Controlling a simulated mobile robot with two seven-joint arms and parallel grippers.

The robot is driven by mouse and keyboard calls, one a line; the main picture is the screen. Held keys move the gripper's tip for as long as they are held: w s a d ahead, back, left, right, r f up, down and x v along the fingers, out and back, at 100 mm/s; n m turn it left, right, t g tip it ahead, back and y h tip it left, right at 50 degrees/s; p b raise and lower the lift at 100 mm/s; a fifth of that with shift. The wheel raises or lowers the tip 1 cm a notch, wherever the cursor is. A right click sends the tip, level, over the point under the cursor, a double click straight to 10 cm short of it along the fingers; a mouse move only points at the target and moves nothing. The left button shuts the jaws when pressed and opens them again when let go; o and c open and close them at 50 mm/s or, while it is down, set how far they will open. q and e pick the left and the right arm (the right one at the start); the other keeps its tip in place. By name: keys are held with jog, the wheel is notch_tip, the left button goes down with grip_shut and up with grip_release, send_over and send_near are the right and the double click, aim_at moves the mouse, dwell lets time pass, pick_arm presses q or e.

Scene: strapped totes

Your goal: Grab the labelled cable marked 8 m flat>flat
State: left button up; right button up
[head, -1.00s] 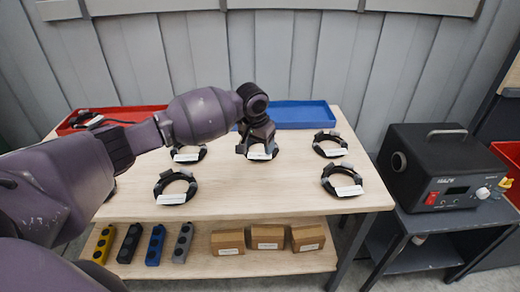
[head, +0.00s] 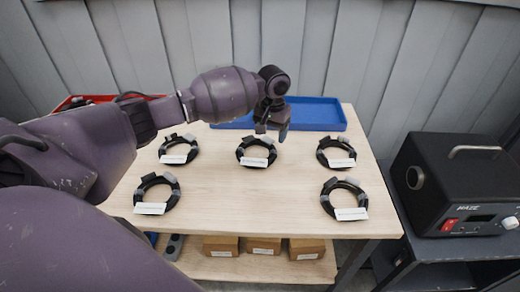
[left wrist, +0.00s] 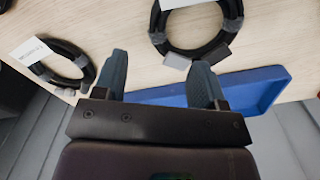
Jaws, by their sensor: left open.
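Several black coiled cables with white labels lie on the wooden table: back left (head: 165,152), back middle (head: 240,153), back right (head: 323,153), front left (head: 141,190) and front right (head: 329,198). The label print is too small to read in the head view. My left gripper (head: 271,132) is over the table's back part, just behind the back middle cable, apart from it. In the left wrist view its fingers (left wrist: 161,66) are spread and empty. A coil (left wrist: 168,42) lies beyond the fingertips, and another coil (left wrist: 80,60) lies to the left. My right gripper is not in view.
A blue tray (head: 318,114) lies along the table's back edge, close behind my left gripper. A red tray (head: 70,102) is at the back left, partly hidden by my arm. Brown boxes (head: 263,246) stand on the lower shelf. A black machine (head: 450,180) stands at the right.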

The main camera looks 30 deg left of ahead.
pick_arm(q)
send_over(270, 155)
notch_tip(270, 155, down, 4)
jog(key=shift+s+d+f+b, duration=0.1)
jog(key=shift+s+f+b, duration=0.05)
jog(key=shift+b, duration=0.25)
jog(key=shift+f, duration=0.65)
notch_tip(270, 155, down, 5)
jog(key=shift+r+b, duration=0.2)
jog(key=shift+b, duration=0.45)
jog(key=shift+r, duration=0.1)
jog(key=c, duration=1.2)
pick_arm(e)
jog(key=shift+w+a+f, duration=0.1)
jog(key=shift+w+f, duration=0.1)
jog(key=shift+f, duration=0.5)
